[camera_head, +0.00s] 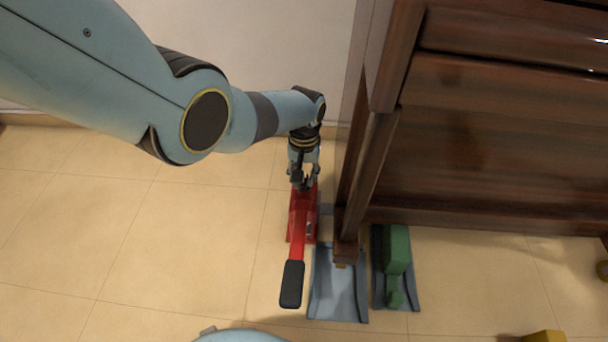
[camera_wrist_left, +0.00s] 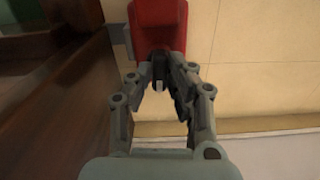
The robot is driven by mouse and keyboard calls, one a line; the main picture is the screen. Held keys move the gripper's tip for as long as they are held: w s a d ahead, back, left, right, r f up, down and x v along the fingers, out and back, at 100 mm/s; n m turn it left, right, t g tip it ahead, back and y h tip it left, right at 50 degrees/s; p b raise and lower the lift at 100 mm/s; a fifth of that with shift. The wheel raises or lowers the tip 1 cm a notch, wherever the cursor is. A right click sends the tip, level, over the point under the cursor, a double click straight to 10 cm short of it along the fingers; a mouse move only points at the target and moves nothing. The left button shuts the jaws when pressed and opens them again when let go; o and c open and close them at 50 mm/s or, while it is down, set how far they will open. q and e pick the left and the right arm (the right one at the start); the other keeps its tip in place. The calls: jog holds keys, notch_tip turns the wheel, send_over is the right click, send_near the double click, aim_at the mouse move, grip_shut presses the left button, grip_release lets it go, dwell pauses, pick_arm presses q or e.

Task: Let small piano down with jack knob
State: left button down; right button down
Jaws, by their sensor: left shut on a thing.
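The red jack (camera_head: 300,215) stands on the floor left of the piano's front leg, its long handle with a black grip (camera_head: 292,284) pointing toward me. The dark brown small piano (camera_head: 500,135) fills the right side. Its leg (camera_head: 346,240) stands over a blue-grey tray; I cannot tell whether it touches. My left gripper (camera_head: 304,182) is at the far end of the jack. In the left wrist view, its fingers (camera_wrist_left: 161,78) are closed on the small jack knob (camera_wrist_left: 158,88) beside the red body (camera_wrist_left: 160,30). The fingers mostly hide the knob. My right gripper is out of view.
The blue-grey tray (camera_head: 338,302) lies right of the jack handle. A second tray (camera_head: 378,290) holds green blocks (camera_head: 396,250). A yellow object (camera_head: 545,337) is at the bottom right. Tiled floor (camera_head: 150,240) is clear on the left; a pale wall stands behind.

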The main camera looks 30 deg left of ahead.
pick_arm(q)
jog(key=shift+n, duration=0.3)
dwell(0.4)
jog(key=c, duration=1.3)
grip_release()
jog(key=shift+o, duration=0.2)
notch_tip(320, 180, up, 12)
